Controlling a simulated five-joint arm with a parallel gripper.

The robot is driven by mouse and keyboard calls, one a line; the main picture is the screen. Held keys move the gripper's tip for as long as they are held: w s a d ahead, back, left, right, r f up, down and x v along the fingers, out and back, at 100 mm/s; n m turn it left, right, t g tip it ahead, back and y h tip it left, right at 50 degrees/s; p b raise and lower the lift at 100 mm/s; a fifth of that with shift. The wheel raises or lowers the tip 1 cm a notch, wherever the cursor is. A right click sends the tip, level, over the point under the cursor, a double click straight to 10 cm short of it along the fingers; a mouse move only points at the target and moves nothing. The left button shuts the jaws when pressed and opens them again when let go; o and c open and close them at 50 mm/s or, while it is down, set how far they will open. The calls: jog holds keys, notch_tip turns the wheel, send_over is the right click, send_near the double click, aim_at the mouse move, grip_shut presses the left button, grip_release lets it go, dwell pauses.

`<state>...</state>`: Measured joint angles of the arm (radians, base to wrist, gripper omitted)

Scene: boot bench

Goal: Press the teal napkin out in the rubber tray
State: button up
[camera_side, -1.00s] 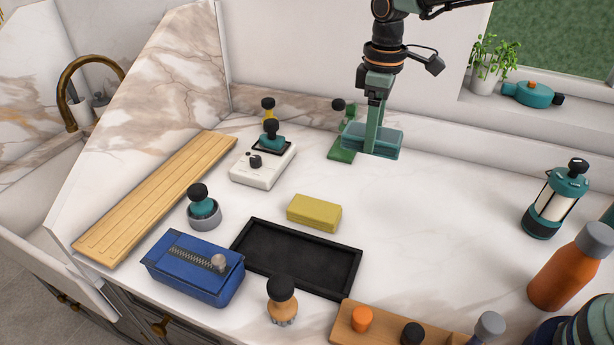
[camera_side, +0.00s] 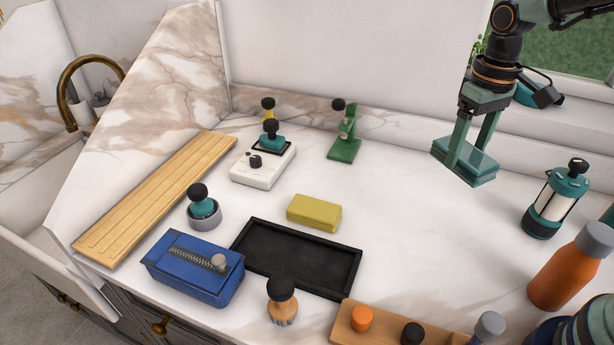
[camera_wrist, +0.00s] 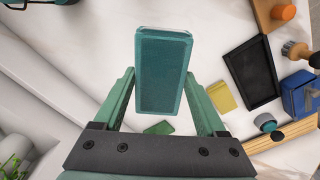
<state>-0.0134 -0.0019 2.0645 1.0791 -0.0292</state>
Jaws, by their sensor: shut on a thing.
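The teal napkin (camera_side: 465,162) is a folded, block-shaped pad at the back right of the counter in the side view. My gripper (camera_side: 472,155) is shut on it, with one finger on each side. In the wrist view the napkin (camera_wrist: 163,70) shows lengthwise between the fingers (camera_wrist: 160,100). How high it is above the counter is hard to tell. The black rubber tray (camera_side: 298,258) lies flat and empty at the front middle, well away from my gripper to its lower left. It also shows in the wrist view (camera_wrist: 251,74).
A yellow block (camera_side: 314,213) lies behind the tray. A blue box (camera_side: 195,268) and a wooden-based brush (camera_side: 282,302) stand close to the tray. A lantern (camera_side: 556,200) and an orange bottle (camera_side: 572,270) stand at the right. The counter between napkin and tray is mostly clear.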

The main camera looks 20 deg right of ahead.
jog(key=shift+s+d+f, duration=0.15)
jog(key=shift+s+d, duration=0.1)
jog(key=shift+s, duration=0.15)
jog(key=w+a+f+n, duration=0.1)
jog(key=w+a+n, duration=0.15)
jog(key=a, duration=0.35)
jog(key=w+a+f+n, duration=0.1)
jog(key=w+a+f, duration=0.1)
jog(key=w+a, duration=0.35)
jog(key=n, duration=0.5)
send_near(293, 258)
jog(key=shift+d+f, duration=0.1)
jog(key=shift+f, duration=2.35)
jog(key=shift+f, duration=0.55)
jog(key=o, duration=1.4)
jog(key=shift+r, duration=0.1)
